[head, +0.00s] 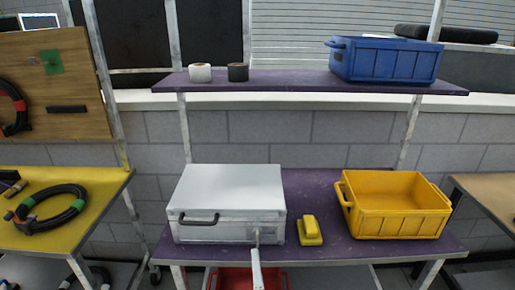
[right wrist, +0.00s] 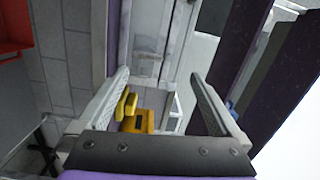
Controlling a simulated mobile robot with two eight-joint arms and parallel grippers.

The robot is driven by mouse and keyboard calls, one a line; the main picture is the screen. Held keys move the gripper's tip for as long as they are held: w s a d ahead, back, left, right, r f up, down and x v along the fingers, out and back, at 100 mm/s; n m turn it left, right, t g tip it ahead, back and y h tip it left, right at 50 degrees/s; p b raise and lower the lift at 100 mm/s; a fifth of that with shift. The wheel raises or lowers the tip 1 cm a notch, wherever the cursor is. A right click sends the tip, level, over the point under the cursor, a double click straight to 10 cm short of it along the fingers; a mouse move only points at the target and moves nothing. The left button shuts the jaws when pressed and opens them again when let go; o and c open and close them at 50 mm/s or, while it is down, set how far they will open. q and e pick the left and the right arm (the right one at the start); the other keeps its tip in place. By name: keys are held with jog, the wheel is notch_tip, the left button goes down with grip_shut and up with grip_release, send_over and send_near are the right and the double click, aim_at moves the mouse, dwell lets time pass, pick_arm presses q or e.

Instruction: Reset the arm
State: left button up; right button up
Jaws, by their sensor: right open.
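My right gripper (head: 256,262) shows in the head view as a narrow pale shape at the bottom centre, in front of the white case (head: 228,190). In the right wrist view the two fingers of the right gripper (right wrist: 158,76) stand wide apart with nothing between them. Whether the gripper touches the case cannot be told. The case is closed, with a dark handle on its front, and lies on the lower purple shelf (head: 320,205). My left gripper is in neither view.
A yellow block (head: 310,231) and an open yellow crate (head: 394,207) stand right of the case. A blue crate (head: 385,62) and two tape rolls (head: 218,72) sit on the upper shelf. A red crate (head: 232,279) is below. A yellow table (head: 95,185) is at left.

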notch_tip(320, 180, up, 4)
jog(key=s+d+n+g+y+p, duration=0.1)
jog(key=s+n+g+y+p, duration=0.2)
jog(key=n, duration=0.4)
jog(key=s+d+f+n+g+h+p, duration=0.2)
jog(key=s+d+n+g+p, duration=0.1)
jog(key=s+d, duration=0.4)
jog(key=s+d+f+n+g+h+p, duration=0.2)
jog(key=s+d+n+g, duration=0.3)
jog(key=s+d, duration=0.3)
jog(key=shift+d+f+n+g+h+p, duration=0.35)
jog(key=shift+d+f+g+p, duration=0.2)
jog(key=shift+d+g+p, duration=0.25)
